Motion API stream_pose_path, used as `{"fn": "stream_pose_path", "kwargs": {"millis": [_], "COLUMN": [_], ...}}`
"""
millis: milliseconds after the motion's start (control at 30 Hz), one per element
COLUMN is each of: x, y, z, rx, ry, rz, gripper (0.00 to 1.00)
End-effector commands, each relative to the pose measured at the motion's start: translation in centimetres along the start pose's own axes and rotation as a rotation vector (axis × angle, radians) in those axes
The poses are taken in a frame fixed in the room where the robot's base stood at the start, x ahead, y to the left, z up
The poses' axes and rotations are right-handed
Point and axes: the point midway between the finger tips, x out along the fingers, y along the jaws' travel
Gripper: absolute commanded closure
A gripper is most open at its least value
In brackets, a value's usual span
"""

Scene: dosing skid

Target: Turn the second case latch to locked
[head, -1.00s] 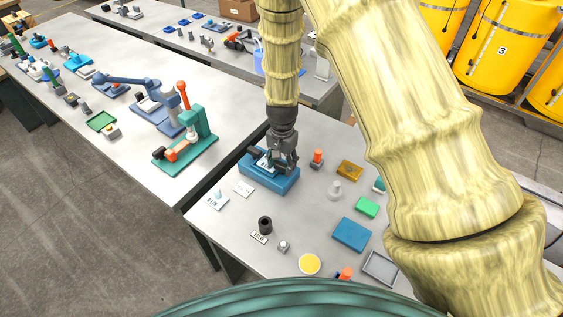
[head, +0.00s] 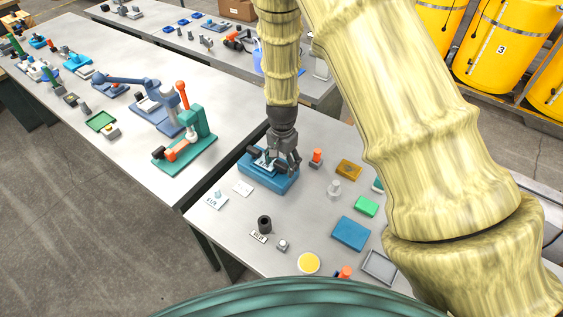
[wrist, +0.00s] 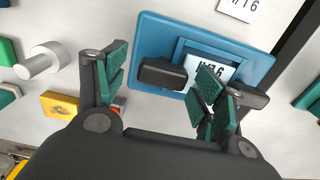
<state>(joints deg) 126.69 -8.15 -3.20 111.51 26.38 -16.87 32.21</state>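The blue case (head: 262,178) lies on the near table and fills the middle of the wrist view (wrist: 148,40). It has a label window (wrist: 208,70) and two dark latches. One latch (wrist: 162,73) lies sideways in the picture, in the gap between my fingers. The other latch (wrist: 254,97) is partly hidden behind my right finger; it shows at the case's left end in the head view (head: 253,152). My gripper (wrist: 163,85) is open, its fingers apart on either side of the first latch; I cannot tell whether they touch it. In the head view my gripper (head: 285,165) is over the case's right part.
An orange-topped piece (head: 316,157), an amber block (head: 348,169) and a clear knobbed piece (head: 334,188) stand right of the case. Small label cards (head: 243,188) lie in front. A second table (head: 125,150) with fixtures stands to the left across a gap.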

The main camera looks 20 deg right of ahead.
Motion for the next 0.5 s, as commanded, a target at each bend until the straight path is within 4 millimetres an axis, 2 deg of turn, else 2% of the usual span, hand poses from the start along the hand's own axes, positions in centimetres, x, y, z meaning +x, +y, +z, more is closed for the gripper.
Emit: {"fn": "stream_pose_path", "kwargs": {"millis": [267,500], "x": [-0.1,-2.0], "y": [-0.2,-0.1], "z": [0.1,0.0], "rx": [-0.003,-0.001], "ry": [0.001,0.002], "rz": [-0.002,-0.003], "gripper": [0.29,0.29]}}
